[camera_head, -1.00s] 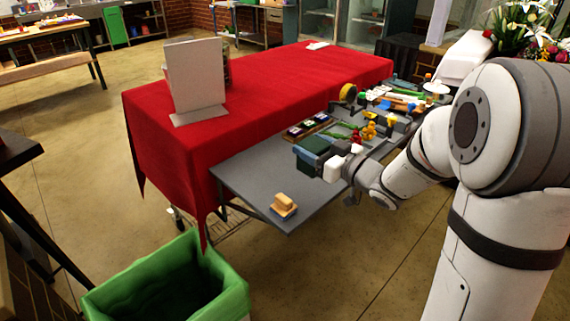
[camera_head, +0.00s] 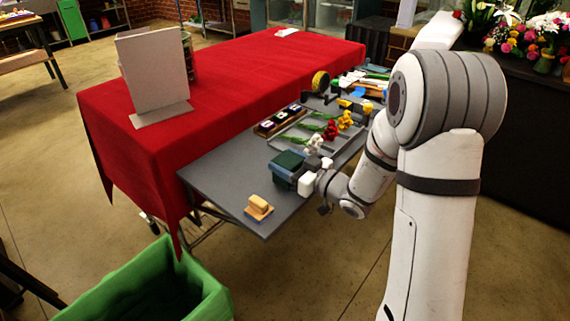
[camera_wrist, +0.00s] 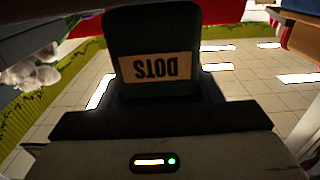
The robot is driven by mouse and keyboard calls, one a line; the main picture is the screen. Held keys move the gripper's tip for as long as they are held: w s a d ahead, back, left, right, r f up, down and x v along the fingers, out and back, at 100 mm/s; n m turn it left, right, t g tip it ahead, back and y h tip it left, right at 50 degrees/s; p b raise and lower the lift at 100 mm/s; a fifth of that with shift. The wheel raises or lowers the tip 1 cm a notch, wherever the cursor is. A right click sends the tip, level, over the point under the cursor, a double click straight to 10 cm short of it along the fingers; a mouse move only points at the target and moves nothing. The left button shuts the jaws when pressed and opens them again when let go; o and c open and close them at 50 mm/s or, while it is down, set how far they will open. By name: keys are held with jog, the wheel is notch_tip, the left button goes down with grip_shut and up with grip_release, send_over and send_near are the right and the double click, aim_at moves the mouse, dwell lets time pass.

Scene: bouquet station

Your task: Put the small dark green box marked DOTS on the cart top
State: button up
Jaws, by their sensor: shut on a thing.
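The small dark green box (camera_head: 286,163) is in my gripper (camera_head: 296,170), over the grey cart top (camera_head: 222,178). In the wrist view the box (camera_wrist: 152,35) fills the upper middle, and its tan label reads DOTS upside down. My gripper (camera_wrist: 155,100) is shut on it; the fingertips are mostly hidden by the box and the dark gripper body. In the head view the box looks close to the cart surface, but I cannot tell whether it touches.
A tan block on a blue base (camera_head: 258,208) sits near the cart's front corner. A tray with flowers (camera_head: 318,132) and a dark wooden rack (camera_head: 279,121) lie behind the box. A red-covered table (camera_head: 235,90) adjoins the cart. A green-lined bin (camera_head: 150,285) stands in front.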

jog(key=shift+s+f, duration=0.1)
jog(key=shift+f, duration=0.2)
jog(key=o, duration=1.1)
jog(key=shift+r, duration=0.1)
